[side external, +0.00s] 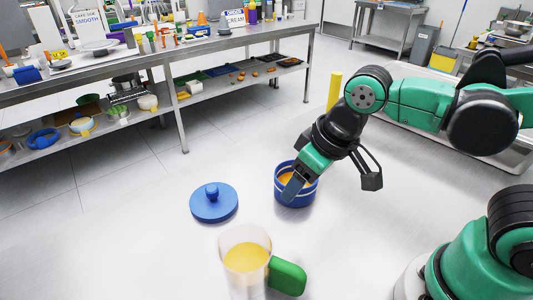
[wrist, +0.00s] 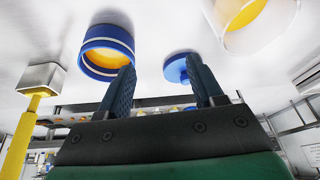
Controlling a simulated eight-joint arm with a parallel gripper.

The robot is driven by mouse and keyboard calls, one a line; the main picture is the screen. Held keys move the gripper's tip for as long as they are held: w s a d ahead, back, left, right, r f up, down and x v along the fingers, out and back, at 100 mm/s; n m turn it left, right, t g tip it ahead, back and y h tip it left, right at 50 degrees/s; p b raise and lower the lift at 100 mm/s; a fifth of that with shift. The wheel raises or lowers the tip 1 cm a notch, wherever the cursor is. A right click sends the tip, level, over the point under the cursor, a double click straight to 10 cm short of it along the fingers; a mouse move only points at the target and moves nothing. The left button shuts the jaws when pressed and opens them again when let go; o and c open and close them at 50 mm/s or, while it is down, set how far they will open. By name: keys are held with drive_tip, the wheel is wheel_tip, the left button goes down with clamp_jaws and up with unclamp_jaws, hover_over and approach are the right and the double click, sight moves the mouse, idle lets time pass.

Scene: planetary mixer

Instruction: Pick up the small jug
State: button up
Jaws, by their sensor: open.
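The jug (side external: 246,262) is clear, with yellow contents and a green handle (side external: 287,277) on its right. It stands upright at the front of the side external view. The wrist view shows part of it at the upper right (wrist: 245,35), cut off by the edge. My gripper (side external: 291,188) is open with nothing between its fingers, behind the jug and apart from it. In the side external view its fingers overlap the blue pot; whether they touch it I cannot tell. The wrist view shows both fingers (wrist: 161,72) spread, with the jug beyond them.
A blue pot (side external: 297,201) with a white stripe and orange contents stands behind the jug. It also shows in the wrist view (wrist: 103,69). A blue knobbed lid (side external: 213,208) lies left of it. A yellow post (side external: 334,91) stands behind my arm.

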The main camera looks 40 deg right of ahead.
sight(287, 265)
drive_tip(key=s+a+f+n+g, duration=0.1)
drive_tip(key=s+a, duration=0.1)
drive_tip(key=s+a+f+n+g, duration=0.1)
drive_tip(key=s+a, duration=0.1)
drive_tip(key=a, duration=0.1)
drive_tip(key=s+a+f+n+g+h, duration=0.1)
drive_tip(key=s+a+g, duration=0.1)
drive_tip(key=a, duration=0.1)
drive_tip(key=shift+s+a, duration=0.1)
drive_tip(key=shift+a, duration=0.15)
drive_tip(key=shift+f, duration=2.75)
clamp_jaws()
